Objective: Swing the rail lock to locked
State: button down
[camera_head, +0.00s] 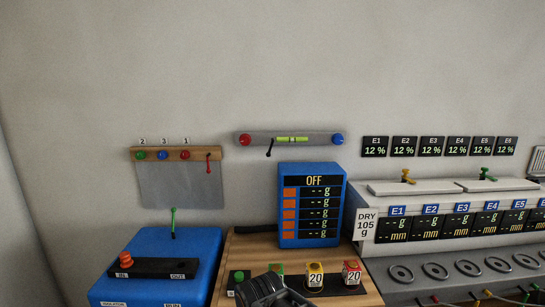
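A wooden rail (173,154) on the wall carries a green, a blue and a red knob under the labels 2, 3 and 1. A red lever (208,162) with a small knob hangs down at its right end; I cannot read a lock label on it. A grey bar (270,139) to the right has a red end, a blue end, a green level vial and a black lever (269,149) hanging down to the left. A dark part of my arm or gripper (265,289) shows at the bottom edge, far below both levers; its fingers cannot be made out.
A blue box (190,244) with IN and OUT marks and a green upright lever (173,222) stands lower left. A blue OFF display (311,205) stands on the wooden table (250,247). Small 20-marked blocks (315,275) sit before it. Machines fill the right.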

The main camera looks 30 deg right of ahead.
aim_at(268, 154)
jog(key=u, duration=0.55)
jog(key=k, duration=1.25)
jog(key=z, duration=0.4)
jog(key=i, duration=0.8)
jog(key=z, duration=0.45)
jog(key=i, duration=0.95)
jog(key=u, duration=0.6)
